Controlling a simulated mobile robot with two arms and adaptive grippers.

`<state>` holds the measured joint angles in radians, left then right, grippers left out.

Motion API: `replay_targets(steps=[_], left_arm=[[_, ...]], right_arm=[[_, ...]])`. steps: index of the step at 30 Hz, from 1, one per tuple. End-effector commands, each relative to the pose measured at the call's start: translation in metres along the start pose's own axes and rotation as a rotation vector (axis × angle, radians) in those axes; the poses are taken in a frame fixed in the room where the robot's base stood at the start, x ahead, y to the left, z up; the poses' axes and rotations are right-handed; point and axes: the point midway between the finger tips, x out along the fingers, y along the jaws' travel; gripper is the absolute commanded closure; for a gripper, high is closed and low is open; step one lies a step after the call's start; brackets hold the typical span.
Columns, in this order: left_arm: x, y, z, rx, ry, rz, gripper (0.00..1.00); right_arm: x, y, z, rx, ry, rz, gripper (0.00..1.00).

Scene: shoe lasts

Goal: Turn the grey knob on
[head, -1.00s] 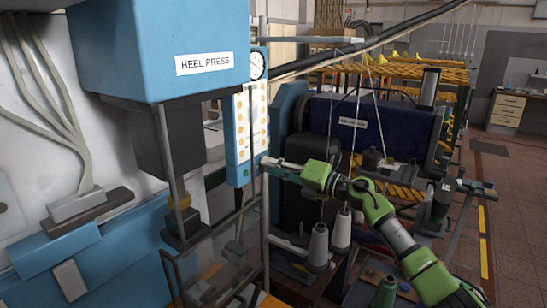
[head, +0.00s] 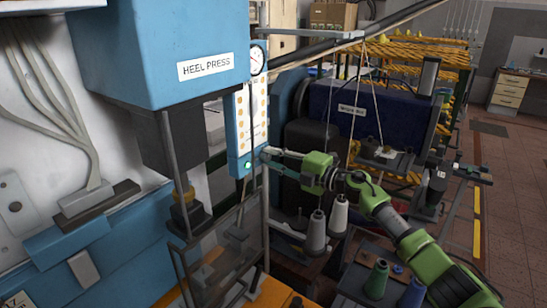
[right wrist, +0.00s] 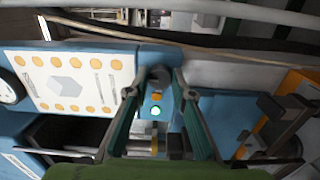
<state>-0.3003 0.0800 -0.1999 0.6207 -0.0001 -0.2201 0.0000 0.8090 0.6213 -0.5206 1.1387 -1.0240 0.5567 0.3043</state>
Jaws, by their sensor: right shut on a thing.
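The grey knob (right wrist: 158,75) is a dark round knob on the lower end of a blue control panel, beside an orange button (right wrist: 157,97) and a lit green button (right wrist: 155,111) in the right wrist view. My right gripper (right wrist: 159,82) has its two fingers on either side of the knob and is shut on it. In the head view my right gripper (head: 266,154) reaches the right edge of the blue panel (head: 240,130). The knob is hidden there behind the fingers. My left gripper is not in view.
The blue heel press (head: 160,40) stands at the left, with a clear guard (head: 225,250) below the panel. A dark blue machine (head: 340,115) is behind.

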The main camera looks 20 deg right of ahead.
Motion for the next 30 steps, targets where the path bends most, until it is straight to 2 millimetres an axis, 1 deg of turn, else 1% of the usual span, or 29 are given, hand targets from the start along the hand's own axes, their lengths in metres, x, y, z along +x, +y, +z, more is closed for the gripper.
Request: replay_targets(steps=[12,13,14,15,25,28,30], left_arm=[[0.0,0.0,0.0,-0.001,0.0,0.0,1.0],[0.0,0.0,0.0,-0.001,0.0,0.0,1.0],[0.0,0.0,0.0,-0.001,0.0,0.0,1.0],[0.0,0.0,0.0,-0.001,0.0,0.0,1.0],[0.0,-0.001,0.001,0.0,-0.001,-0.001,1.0],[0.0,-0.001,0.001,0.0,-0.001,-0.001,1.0],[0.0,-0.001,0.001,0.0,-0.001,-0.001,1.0]], right_arm=[[-0.001,0.001,0.002,0.008,-0.004,0.001,0.99],[-0.001,0.001,0.002,0.008,-0.004,0.001,0.7],[0.0,0.001,0.002,0.008,-0.003,0.001,0.62],[0.0,0.001,0.001,0.008,-0.003,0.001,0.61],[-0.002,0.0,0.001,0.006,-0.001,0.0,0.61],[-0.01,0.0,0.001,0.005,-0.002,-0.001,0.61],[-0.021,-0.001,0.002,0.004,-0.003,-0.002,0.61]])
